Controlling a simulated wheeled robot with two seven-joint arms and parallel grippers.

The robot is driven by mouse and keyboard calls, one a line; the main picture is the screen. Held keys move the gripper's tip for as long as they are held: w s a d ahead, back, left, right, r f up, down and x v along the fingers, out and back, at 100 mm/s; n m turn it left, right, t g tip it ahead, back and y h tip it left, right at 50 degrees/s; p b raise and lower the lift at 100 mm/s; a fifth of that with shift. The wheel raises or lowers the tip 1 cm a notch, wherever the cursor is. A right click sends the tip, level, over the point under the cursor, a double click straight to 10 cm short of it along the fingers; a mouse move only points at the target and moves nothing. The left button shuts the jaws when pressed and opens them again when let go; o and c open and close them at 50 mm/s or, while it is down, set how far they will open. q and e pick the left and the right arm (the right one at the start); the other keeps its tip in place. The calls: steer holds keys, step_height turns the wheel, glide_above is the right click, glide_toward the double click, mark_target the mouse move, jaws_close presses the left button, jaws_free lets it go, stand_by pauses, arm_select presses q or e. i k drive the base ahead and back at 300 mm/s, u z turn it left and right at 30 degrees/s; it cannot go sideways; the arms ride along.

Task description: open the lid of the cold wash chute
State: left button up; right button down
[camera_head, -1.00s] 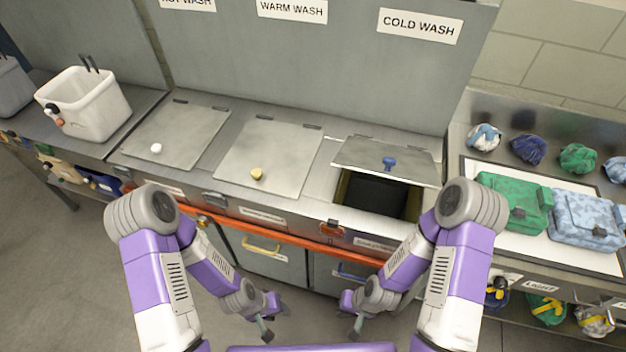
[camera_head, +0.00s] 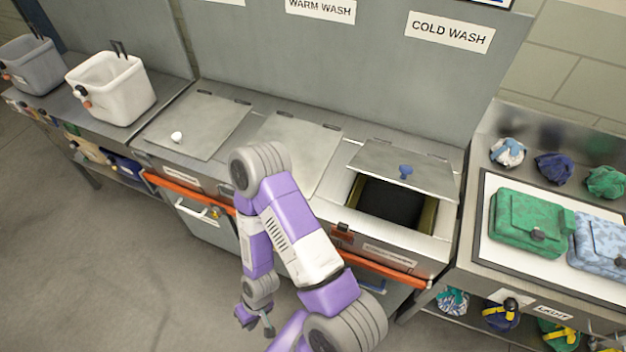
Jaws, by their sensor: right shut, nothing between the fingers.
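The cold wash chute's lid (camera_head: 385,160) is a grey metal plate with a blue knob (camera_head: 406,171), below the COLD WASH sign (camera_head: 450,32). The lid is raised and tilted back on its rear hinge. The dark chute opening (camera_head: 385,204) shows in front of it. My right gripper (camera_head: 258,327) is low in front of the counter, over the floor, shut and empty. It is well apart from the lid. My left gripper is out of view.
The warm wash lid (camera_head: 290,143) lies flat, partly hidden by my arm; another lid (camera_head: 200,122) with a white knob lies flat. An orange rail (camera_head: 385,273) runs along the counter front. Green (camera_head: 525,215) and blue bags lie on the right table. Floor at left is clear.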

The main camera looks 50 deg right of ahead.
mark_target(430, 175)
steer(key=u, duration=0.1)
steer(key=k, duration=0.95)
steer(key=z, duration=1.4)
